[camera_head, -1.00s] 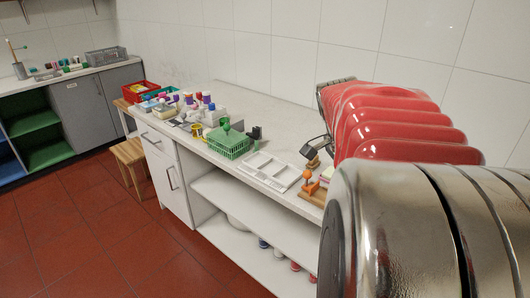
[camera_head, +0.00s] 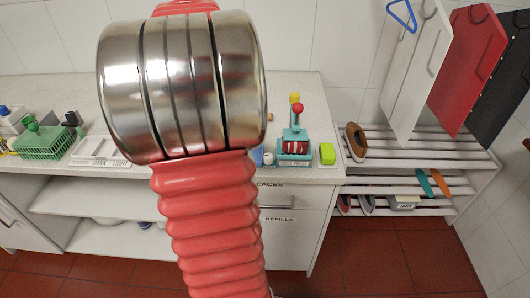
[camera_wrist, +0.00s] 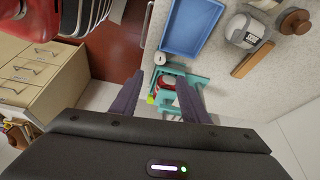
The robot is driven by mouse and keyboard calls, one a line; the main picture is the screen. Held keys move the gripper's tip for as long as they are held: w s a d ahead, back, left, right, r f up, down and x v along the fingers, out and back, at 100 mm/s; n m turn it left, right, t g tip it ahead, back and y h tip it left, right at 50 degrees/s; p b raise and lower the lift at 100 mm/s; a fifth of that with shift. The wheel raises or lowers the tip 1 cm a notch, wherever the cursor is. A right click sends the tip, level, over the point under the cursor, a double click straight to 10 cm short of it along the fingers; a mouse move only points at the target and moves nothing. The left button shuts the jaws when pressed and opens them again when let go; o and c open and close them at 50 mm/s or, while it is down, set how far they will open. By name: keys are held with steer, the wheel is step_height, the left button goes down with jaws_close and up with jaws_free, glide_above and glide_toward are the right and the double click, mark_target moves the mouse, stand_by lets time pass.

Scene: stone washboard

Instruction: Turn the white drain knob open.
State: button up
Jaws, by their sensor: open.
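I cannot make out a white drain knob for certain in either view. My gripper (camera_wrist: 161,82) is open and empty in the wrist view, its two dark fingers spread above the counter. Past and between the fingers is a teal device with a red part (camera_wrist: 168,92), partly hidden by the right finger. A small white round piece (camera_wrist: 160,58) lies just beyond the fingertips; I cannot tell what it is. In the head view my arm covers the middle of the counter, and my gripper is hidden.
In the head view, the teal press (camera_head: 294,146) and a lime block (camera_head: 327,153) stand on the counter (camera_head: 300,85). A slatted rack (camera_head: 420,143) with hanging boards is at right, a green basket (camera_head: 45,143) at left. A blue tray (camera_wrist: 188,25) shows in the wrist view.

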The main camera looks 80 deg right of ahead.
mark_target(268, 155)
steer(key=x, duration=1.3)
steer(key=shift+f, duration=0.3)
steer(key=shift+c, duration=0.7)
jaws_close()
